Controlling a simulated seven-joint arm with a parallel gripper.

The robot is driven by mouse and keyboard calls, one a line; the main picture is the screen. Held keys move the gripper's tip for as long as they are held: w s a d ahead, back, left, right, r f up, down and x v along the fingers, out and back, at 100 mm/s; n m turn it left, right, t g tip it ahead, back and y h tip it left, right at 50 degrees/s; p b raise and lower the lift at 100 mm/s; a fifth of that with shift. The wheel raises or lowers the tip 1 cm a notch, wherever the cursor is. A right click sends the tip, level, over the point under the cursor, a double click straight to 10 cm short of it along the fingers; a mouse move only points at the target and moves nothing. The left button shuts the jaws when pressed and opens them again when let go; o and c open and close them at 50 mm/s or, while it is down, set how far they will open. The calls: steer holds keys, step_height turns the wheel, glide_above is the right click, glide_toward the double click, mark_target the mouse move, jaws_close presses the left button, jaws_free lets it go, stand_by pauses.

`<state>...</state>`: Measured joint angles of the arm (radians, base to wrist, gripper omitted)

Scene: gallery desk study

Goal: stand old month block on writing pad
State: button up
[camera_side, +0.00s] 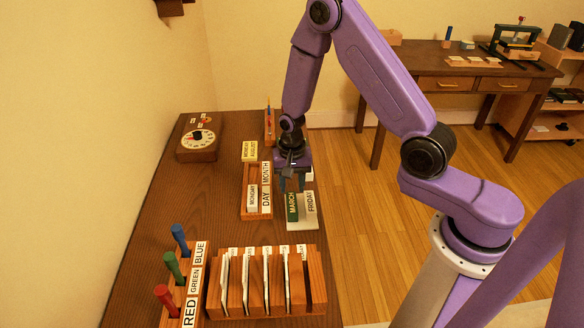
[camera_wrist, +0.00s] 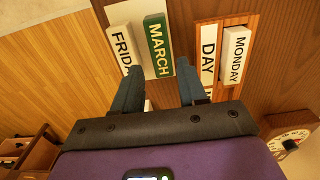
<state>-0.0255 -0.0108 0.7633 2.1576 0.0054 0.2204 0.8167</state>
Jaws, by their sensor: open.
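The green block lettered MARCH (camera_side: 292,208) stands on the white writing pad (camera_side: 303,227), beside a white FRIDAY block (camera_side: 309,205). In the wrist view the MARCH block (camera_wrist: 159,46) lies just beyond and between my fingertips, with the FRIDAY block (camera_wrist: 122,46) to its left. My gripper (camera_side: 291,184) is open just behind the MARCH block in the side view. In the wrist view my gripper (camera_wrist: 157,66) has nothing visible held between its fingers. The fingers hide part of the pad.
A wooden holder labelled DAY and MONTH (camera_side: 257,214) stands left of the pad with a MONDAY block (camera_side: 252,198) in it. A card rack (camera_side: 318,283), coloured pegs on a stand (camera_side: 198,262), a yellow block (camera_side: 249,152) and a dial box (camera_side: 197,154) share the desk.

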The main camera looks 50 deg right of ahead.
mark_target(292, 203)
steer(key=s+a+r+n, duration=0.2)
steer(key=r+n, duration=0.1)
steer(key=r, duration=0.3)
steer(key=s+a+r+n, duration=0.2)
steer(key=a+r+n, duration=0.1)
steer(key=r, duration=0.3)
steer(key=s+r+n, duration=0.4)
steer(key=s+n, duration=0.3)
steer(key=s, duration=0.4)
steer(key=s+d+r+n, duration=0.1)
steer(key=s+r+n, duration=0.4)
steer(key=s+n, duration=0.3)
steer(key=s, duration=0.4)
steer(key=shift+s+r+n, duration=0.2)
steer(key=shift+s+n, duration=0.1)
